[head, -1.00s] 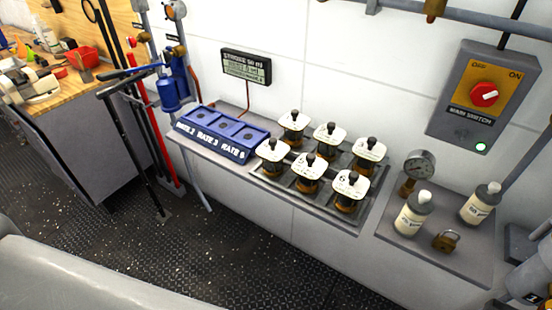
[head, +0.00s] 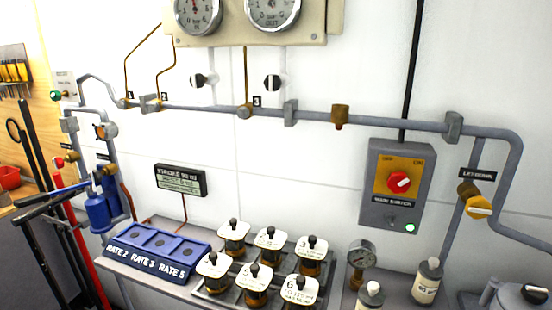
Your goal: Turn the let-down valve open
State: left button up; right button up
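The let-down valve (head: 474,201) is at the right of the head view, below a black label reading LET-DOWN (head: 477,174). It has a brass-coloured body and a yellow handle, on a grey vertical pipe that drops from the main pipe. The handle lies roughly sideways, pointing right with a slight downward tilt. I cannot tell from its look alone whether it is open or closed. Neither of my grippers shows in the head view.
A main switch box (head: 397,186) with a red knob and lit green lamp is left of the valve. A grey pipe (head: 380,120) runs along the wall; two dials (head: 272,12) hang above.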

aim_at(477, 208)
jog(key=z, duration=1.25)
